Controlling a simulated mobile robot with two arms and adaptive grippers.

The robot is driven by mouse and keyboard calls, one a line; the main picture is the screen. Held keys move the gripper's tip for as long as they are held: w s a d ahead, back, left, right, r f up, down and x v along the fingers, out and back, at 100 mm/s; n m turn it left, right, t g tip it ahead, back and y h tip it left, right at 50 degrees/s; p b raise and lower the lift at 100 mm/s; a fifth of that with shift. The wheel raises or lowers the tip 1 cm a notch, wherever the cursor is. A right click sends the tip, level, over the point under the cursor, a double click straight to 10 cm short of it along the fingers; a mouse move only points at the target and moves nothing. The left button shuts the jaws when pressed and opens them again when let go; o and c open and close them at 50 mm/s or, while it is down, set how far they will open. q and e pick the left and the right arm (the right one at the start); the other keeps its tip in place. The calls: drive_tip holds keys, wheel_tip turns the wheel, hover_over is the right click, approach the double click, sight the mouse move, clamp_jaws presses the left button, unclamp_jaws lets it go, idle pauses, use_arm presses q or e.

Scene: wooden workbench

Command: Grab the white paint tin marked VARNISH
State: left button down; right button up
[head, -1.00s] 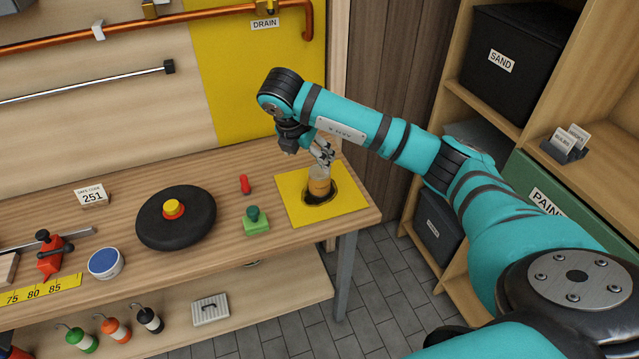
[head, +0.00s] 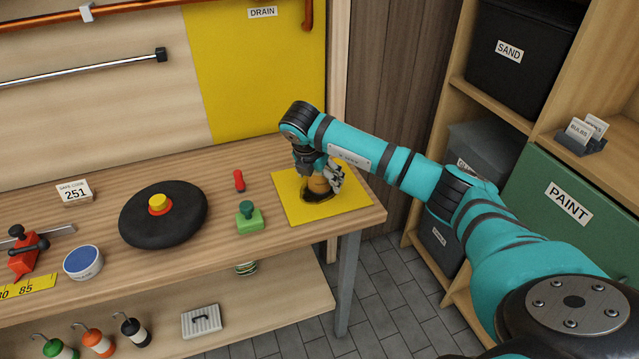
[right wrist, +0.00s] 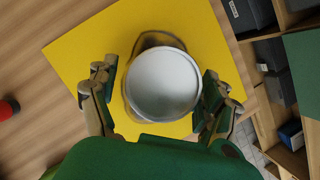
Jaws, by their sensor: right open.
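A round tin with a plain white lid (right wrist: 165,82) stands on a yellow mat (right wrist: 75,58) at the right end of the bench. In the head view the tin (head: 318,185) shows orange-brown on its side and is partly hidden by my right gripper (head: 324,178). No VARNISH marking is readable. In the right wrist view my right gripper (right wrist: 158,88) is open, one finger on each side of the tin; I cannot tell whether they touch it. My left gripper is not in view.
Left of the mat are a green knobbed block (head: 249,218), a small red object (head: 239,181) and a black disc with a yellow knob (head: 163,215). The bench's right edge is close to the mat. Shelves with a green PAINT bin (head: 570,205) stand at the right.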

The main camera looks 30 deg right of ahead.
drive_tip(key=shift+w+d+f, duration=0.15)
drive_tip(key=shift+f, duration=0.4)
drive_tip(key=shift+r, duration=0.2)
drive_tip(key=shift+c, duration=0.8)
drive_tip(key=c, duration=1.1)
drive_tip(key=shift+c, duration=1)
